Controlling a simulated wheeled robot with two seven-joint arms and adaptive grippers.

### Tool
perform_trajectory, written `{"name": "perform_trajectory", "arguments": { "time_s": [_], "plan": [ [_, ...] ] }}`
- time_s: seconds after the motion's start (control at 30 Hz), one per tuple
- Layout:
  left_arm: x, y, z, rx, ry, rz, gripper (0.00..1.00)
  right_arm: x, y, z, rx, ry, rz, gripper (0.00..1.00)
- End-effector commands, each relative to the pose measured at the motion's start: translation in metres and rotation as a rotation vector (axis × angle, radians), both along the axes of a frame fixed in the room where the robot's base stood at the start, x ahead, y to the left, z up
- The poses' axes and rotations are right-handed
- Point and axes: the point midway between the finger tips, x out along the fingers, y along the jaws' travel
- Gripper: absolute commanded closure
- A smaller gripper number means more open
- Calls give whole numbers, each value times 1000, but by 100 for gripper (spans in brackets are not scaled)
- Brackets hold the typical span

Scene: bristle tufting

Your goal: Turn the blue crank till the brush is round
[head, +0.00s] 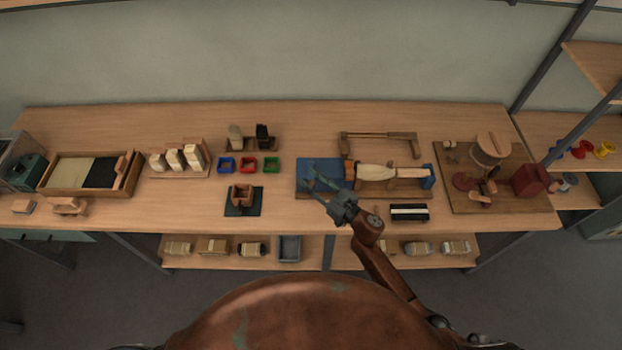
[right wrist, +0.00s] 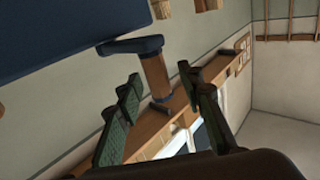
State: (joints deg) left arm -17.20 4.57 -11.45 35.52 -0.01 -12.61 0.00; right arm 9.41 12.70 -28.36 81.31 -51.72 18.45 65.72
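A brush with cream bristles (head: 375,172) lies sideways in a wooden fixture (head: 400,193) right of the bench's middle. A blue part (head: 428,178) stands at the fixture's right end; I cannot tell whether it is the crank. My right gripper (head: 318,182) is open over the blue panel (head: 308,166), left of the brush. In the right wrist view, the gripper (right wrist: 160,105) has its green fingers apart. A wooden post (right wrist: 154,75) with a blue bar (right wrist: 130,45) shows between and beyond them, with no contact visible. My left gripper is not in view.
A wooden rack (head: 380,134) stands behind the fixture. A black and white block (head: 409,212) lies in front. A wooden board with a red box (head: 530,180) is at right. Small blue, red and green trays (head: 248,164) are at left. Bench between those trays and the panel is clear.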

Motion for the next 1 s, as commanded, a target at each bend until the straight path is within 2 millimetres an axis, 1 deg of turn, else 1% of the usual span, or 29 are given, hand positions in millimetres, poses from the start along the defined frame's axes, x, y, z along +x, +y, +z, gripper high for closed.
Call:
{"name": "perform_trajectory", "arguments": {
  "time_s": [0.1, 0.13, 0.6, 0.63, 1.0],
  "plan": [
    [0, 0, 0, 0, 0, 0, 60, 0, 0, 0, 0, 0, 0, 65],
    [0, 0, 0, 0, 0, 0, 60, 0, 0, 0, 0, 0, 0, 66],
    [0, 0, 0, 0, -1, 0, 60, 0, -1, 0, 0, 0, -1, 99],
    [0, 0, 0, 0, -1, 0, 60, 0, -1, 0, 0, 0, -1, 100],
    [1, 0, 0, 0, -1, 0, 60, 0, -1, 0, 0, 0, -1, 100]
  ]
}}
